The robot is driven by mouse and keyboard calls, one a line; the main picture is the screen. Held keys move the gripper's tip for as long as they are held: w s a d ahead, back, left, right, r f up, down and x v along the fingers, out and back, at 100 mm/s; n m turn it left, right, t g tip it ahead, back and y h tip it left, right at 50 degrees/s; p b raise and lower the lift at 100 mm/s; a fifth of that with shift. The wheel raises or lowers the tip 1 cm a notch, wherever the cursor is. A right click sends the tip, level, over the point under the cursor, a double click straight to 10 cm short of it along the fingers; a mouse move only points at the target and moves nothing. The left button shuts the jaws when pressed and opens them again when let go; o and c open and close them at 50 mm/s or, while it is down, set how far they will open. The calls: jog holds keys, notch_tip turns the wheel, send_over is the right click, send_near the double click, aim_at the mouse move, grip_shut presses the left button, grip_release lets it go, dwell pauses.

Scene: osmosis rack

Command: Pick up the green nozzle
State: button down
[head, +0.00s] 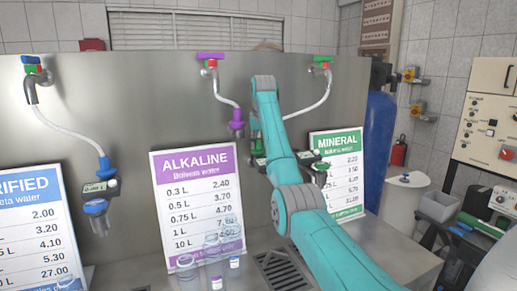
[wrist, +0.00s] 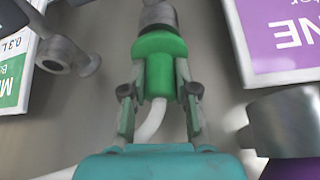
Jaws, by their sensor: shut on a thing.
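The green nozzle (wrist: 160,50) is a green collar with a grey metal end, upright in the wrist view, with a white hose below it. My gripper (wrist: 160,80) has one finger on each side of the green collar and is shut on it. In the head view my teal arm covers most of the nozzle and the gripper. A white hose (head: 314,104) runs from the green-handled tap (head: 322,62) to behind my arm.
A purple nozzle (head: 236,122) hangs close left of my arm. A blue nozzle (head: 97,206) hangs further left. Price signs, ALKALINE (head: 170,200) and MINERAL (head: 352,196), stand against the metal panel. Clear bottles (head: 213,247) stand on the counter below.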

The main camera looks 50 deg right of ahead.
notch_tip(320, 180, up, 14)
jog(key=shift+r, duration=0.25)
dwell(1.1)
jog(key=shift+d, duration=0.1)
